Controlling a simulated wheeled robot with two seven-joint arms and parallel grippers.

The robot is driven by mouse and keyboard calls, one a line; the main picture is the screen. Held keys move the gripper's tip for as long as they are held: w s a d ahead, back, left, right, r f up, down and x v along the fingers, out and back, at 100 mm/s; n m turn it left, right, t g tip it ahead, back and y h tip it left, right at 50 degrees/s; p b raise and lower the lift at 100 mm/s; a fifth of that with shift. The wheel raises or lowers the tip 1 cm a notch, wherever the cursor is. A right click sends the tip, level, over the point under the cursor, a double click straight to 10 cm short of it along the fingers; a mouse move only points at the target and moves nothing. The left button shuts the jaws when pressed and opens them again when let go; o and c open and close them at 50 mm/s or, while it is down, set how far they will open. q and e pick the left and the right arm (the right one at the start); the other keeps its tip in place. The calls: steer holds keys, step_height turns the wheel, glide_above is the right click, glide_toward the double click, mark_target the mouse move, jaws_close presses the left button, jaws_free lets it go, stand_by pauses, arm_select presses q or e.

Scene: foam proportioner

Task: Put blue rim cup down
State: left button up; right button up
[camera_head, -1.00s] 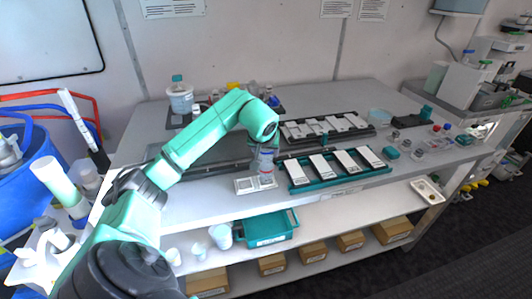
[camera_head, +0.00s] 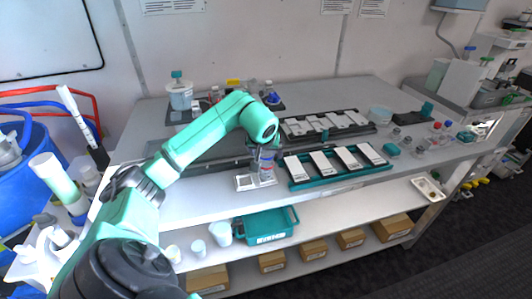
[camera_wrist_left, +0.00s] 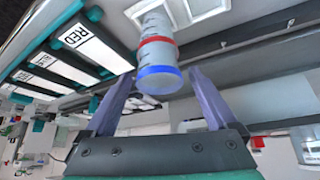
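The blue rim cup (camera_wrist_left: 158,52) is a clear cup with markings, a red band and a blue rim. In the left wrist view it stands in one well of a white two-well tray (camera_wrist_left: 200,9), its rim towards my gripper. In the head view the cup (camera_head: 267,174) is small, on the tray (camera_head: 242,184) at the bench's front edge. My left gripper (camera_head: 262,158) is right above it. In the left wrist view the gripper's fingers (camera_wrist_left: 160,76) are apart, one on each side of the rim, with a visible gap on both sides.
A teal rack with labelled white plates (camera_head: 338,178) stands just right of the tray. A dark rack (camera_head: 330,124) lies behind it. A white bucket (camera_head: 180,97) stands at the back left. Several small bottles are at the right. A teal bin (camera_head: 266,224) sits on the shelf below.

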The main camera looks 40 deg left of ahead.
arm_select(q)
steer(key=shift+r, duration=0.2)
steer(key=shift+r+p, duration=0.6)
steer(key=b+v, duration=0.1)
steer(key=v, duration=1)
steer(key=shift+s+r+b, duration=0.15)
steer(key=shift+r+b, duration=0.1)
steer(key=shift+b, duration=0.1)
steer(key=shift+d, duration=0.15)
